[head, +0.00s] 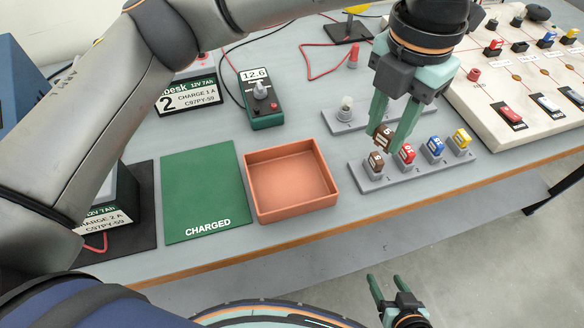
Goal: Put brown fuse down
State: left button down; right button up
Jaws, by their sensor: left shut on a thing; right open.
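My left gripper (389,139) points down over the grey fuse rack (418,172) and is shut on a brown fuse (382,135). The held fuse is tilted and sits just above the left end of the rack. Another brown fuse (376,159) stands in the rack's leftmost place, close below the held one; I cannot tell if they touch. A red fuse (407,155), a blue fuse (433,147) and a yellow fuse (461,138) stand to its right. My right gripper (388,282) is open and empty, below the table's front edge.
An empty orange tray (249,201) stands left of the rack, beside a green CHARGED mat (204,190). A green meter (263,107) and a grey lamp block (343,123) stand behind. A white switch panel (480,103) is at right. The table strip before the rack is narrow.

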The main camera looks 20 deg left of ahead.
pick_arm(q)
jog(key=a+f, duration=0.2)
jog(key=a, duration=0.2)
jog(key=s+a+f, duration=0.1)
jog(key=a+f, duration=0.2)
jog(key=a, duration=0.1)
jog(key=a+f, duration=0.3)
jog(key=a, duration=0.1)
jog(key=shift+s+a+f, duration=0.1)
jog(key=shift+s+f, duration=0.05)
jog(key=shift+s, duration=0.25)
jog(key=shift+a+f, duration=0.3)
jog(key=shift+f, duration=0.1)
jog(key=f, duration=0.3)
jog(key=shift+s+a, duration=0.1)
jog(key=shift+a, duration=0.25)
jog(key=shift+f, duration=0.35)
jog(key=shift+f, duration=0.25)
jog(key=c, duration=0.5)
grip_release()
jog(key=shift+r, duration=0.15)
jog(key=shift+c, duration=0.2)
